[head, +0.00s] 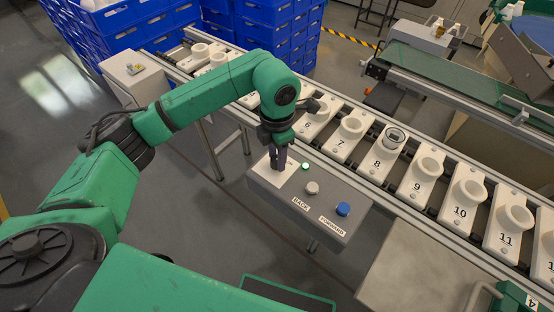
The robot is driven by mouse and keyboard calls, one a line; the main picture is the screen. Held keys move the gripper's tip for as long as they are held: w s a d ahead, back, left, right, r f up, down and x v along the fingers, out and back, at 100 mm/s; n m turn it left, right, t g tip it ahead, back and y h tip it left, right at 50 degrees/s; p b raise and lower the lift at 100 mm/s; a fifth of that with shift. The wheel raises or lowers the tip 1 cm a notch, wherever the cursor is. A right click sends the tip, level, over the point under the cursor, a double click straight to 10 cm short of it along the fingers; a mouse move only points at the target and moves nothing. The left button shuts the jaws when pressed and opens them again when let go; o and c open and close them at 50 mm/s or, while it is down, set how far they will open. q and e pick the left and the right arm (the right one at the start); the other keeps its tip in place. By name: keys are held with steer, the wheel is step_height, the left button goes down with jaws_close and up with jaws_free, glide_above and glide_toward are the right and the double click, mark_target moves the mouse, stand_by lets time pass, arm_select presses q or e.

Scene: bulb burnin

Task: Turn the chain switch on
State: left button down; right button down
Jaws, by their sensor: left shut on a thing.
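The grey control box (331,193) stands at the near edge of the conveyor. It carries a white plate (262,170) at its left end, a lit green lamp (305,166), a pale button (312,187) by the BACK label and a blue button (343,209) by the FORWARD label. My left gripper (278,166) points down over the white plate, shut on the chain switch, which its fingers hide. The switch's position cannot be seen. My right gripper is out of view.
The chain conveyor (345,180) runs diagonally behind the box with numbered white holders; holder 8 (384,153) bears a round item. Blue crates (275,30) are stacked behind. A pale cabinet (135,78) stands at the upper left. A grey surface (420,270) lies at lower right.

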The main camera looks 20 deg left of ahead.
arm_select(q)
steer(key=shift+m+b, duration=0.75)
steer(key=shift+m, duration=0.55)
steer(key=shift+r, duration=0.15)
steer(key=shift+w, duration=0.1)
steer(key=shift+c, duration=2.2)
jaws_free()
step_height(320, 180, up, 14)
steer(key=shift+r, duration=0.25)
steer(key=shift+f, duration=0.1)
